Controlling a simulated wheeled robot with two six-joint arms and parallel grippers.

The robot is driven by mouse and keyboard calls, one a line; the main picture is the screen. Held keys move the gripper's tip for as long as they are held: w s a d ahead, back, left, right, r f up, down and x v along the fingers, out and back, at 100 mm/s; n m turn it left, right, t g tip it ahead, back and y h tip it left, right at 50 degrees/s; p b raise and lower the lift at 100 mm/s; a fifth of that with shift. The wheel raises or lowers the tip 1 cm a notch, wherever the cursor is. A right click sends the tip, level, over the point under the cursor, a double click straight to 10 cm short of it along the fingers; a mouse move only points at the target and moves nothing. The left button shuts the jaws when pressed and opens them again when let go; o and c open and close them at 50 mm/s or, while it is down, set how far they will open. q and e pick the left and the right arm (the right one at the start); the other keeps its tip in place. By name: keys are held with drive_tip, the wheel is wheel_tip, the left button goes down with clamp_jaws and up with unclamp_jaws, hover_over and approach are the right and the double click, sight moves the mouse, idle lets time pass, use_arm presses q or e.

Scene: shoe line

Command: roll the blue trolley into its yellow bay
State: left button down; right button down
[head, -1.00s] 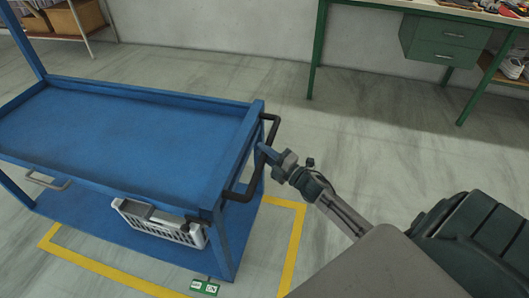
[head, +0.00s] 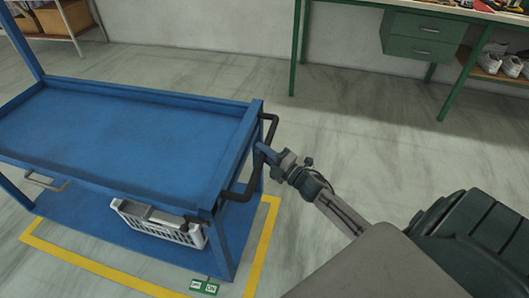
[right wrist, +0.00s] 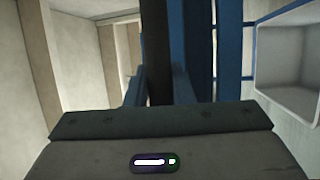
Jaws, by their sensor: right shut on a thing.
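The blue trolley (head: 110,125) stands at the left of the head view, its left end cut off. Its lower shelf (head: 95,228) is over floor marked by the yellow bay outline (head: 262,248). Yellow lines show along the trolley's near side and past its right end; the far side is hidden. My right gripper (head: 268,153) is shut on the black push handle (head: 239,193) at the trolley's right end. In the right wrist view the dark handle bar (right wrist: 157,50) stands between my fingers (right wrist: 157,88). My left gripper is not in view.
A white crate (head: 160,222) sits on the lower shelf. A green workbench (head: 425,38) with tools and shoes stands at the back right, a shelf with boxes (head: 62,18) at the back left. Floor between trolley and bench is clear. A small green tag (head: 204,287) is at the trolley's near right corner.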

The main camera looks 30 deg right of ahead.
drive_tip(key=c, duration=1.3)
unclamp_jaws()
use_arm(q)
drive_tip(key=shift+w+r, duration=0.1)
use_arm(e)
drive_tip(key=shift+o, duration=0.2)
drive_tip(key=shift+s+d+f, duration=0.1)
drive_tip(key=shift+s+f, duration=0.05)
drive_tip(key=shift+s, duration=0.15)
drive_tip(key=v, duration=1)
